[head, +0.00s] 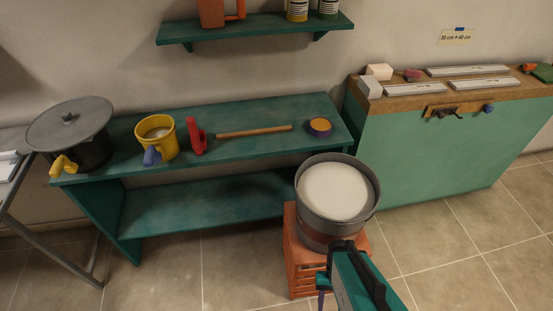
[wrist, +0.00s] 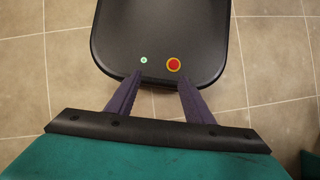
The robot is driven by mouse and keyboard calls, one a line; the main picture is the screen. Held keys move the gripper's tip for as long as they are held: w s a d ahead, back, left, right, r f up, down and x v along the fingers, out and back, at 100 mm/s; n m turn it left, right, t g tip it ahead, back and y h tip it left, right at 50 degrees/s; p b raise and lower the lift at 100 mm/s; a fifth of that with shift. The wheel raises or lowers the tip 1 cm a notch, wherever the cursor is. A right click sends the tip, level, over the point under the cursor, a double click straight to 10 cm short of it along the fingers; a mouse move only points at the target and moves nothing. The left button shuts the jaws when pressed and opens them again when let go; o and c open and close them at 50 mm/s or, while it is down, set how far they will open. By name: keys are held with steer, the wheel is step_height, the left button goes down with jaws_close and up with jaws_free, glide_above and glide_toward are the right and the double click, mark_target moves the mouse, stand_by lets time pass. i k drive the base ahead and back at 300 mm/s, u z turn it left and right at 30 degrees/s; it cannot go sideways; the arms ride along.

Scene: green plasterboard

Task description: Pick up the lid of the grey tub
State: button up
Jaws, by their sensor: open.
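A round grey lid (head: 55,124) with a dark knob on top lies over a dark tub (head: 85,155) at the left end of the green bench. A grey tub (head: 312,222) with white contents stands without a lid on an orange crate (head: 305,262). My gripper (wrist: 157,88) is open and empty in the wrist view, its two purple fingers apart above my own dark base. In the head view my green arm end is at the bottom, in front of the crate, far to the right of the lid.
The green bench (head: 250,145) also holds a yellow pot (head: 168,143), a red clamp-like item (head: 197,138), a wooden stick (head: 254,131) and a purple-orange roll (head: 319,127). A wall shelf (head: 260,29) hangs above. A metal-legged table (head: 20,207) stands left. The tiled floor in front is clear.

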mark_target(68, 123)
steer(key=z, duration=0.65)
steer(key=k, duration=0.2)
steer(key=u, duration=3.45)
steer(key=i, duration=1.95)
steer(key=u, duration=0.45)
